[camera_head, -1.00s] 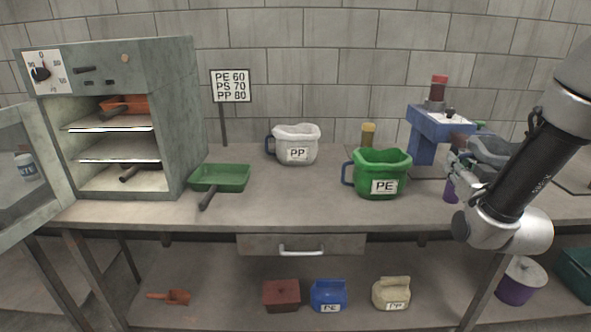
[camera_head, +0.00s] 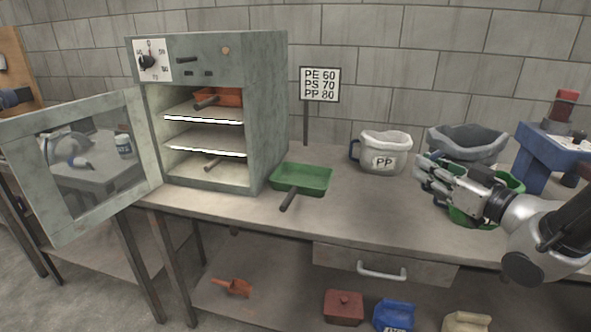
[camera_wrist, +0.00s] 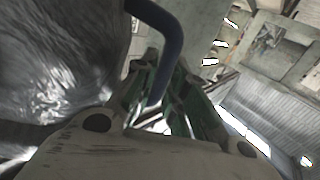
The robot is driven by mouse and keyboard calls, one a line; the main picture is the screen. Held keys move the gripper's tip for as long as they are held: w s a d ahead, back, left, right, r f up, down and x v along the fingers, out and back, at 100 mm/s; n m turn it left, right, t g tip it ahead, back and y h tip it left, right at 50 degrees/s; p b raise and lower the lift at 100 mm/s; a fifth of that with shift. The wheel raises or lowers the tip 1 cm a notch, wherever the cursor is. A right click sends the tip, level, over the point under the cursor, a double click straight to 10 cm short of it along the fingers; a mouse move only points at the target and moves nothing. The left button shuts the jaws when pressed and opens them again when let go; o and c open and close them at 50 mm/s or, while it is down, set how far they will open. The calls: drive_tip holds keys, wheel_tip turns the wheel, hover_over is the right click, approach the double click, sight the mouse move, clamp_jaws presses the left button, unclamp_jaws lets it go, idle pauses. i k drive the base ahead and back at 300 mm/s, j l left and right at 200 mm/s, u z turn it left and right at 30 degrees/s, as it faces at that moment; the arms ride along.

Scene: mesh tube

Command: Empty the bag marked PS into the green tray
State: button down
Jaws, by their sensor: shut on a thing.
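My gripper (camera_head: 430,172) is shut on the blue handle (camera_wrist: 170,45) of a grey open-topped bag (camera_head: 468,142). The bag is held upright above the bench, behind the gripper in the head view. Its grey wall (camera_wrist: 55,60) fills the left of the wrist view. No label shows on it, so I cannot read whether it is marked PS. The green tray (camera_head: 316,182), with a dark handle pointing to the front, lies on the bench to the left of my gripper, beside the oven. Its visible inside looks empty.
A white bag marked PP (camera_head: 392,157) stands between tray and gripper. A green bag (camera_head: 508,183) is partly hidden behind my gripper. The oven (camera_head: 265,120) stands open at left, an orange tray (camera_head: 228,97) inside. A sign (camera_head: 320,84) stands behind the green tray.

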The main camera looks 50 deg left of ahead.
sight(294, 179)
drive_tip(key=i+j, duration=0.1)
drive_tip(key=j, duration=0.5)
drive_tip(key=i+j, duration=0.1)
drive_tip(key=j, duration=1.1)
drive_tip(key=i, duration=0.05)
